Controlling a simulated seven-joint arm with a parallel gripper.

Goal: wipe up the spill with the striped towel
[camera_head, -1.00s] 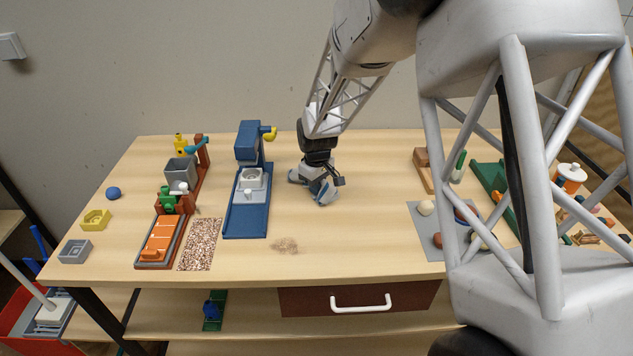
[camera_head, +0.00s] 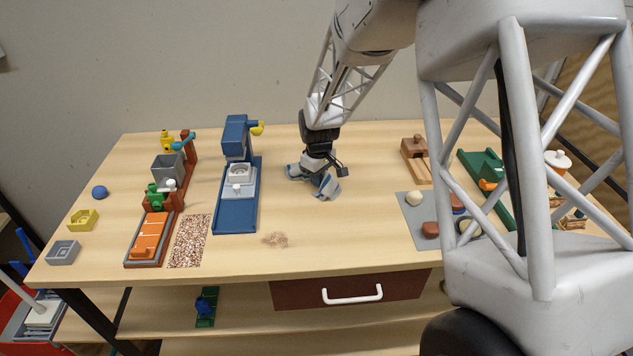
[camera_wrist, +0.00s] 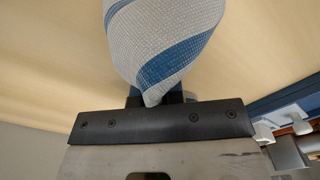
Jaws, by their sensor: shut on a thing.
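The striped towel (camera_head: 327,186) is white and blue and hangs bunched from my gripper (camera_head: 318,168), above or touching the middle of the table; I cannot tell which in the head view. In the wrist view the towel (camera_wrist: 165,45) fills the top centre, pinched between the jaws of my gripper (camera_wrist: 155,98). The gripper is shut on it. The spill (camera_head: 275,240) is a small brownish patch on the bare wood near the table's front, to the left of and nearer than the towel.
A blue press-like stand (camera_head: 236,212) is left of the spill. A speckled mat (camera_head: 189,241) and an orange-topped device (camera_head: 148,238) lie farther left. A grey mat (camera_head: 407,213) with rounded pieces is at right. The wood between towel and spill is clear. A drawer (camera_head: 305,293) is below.

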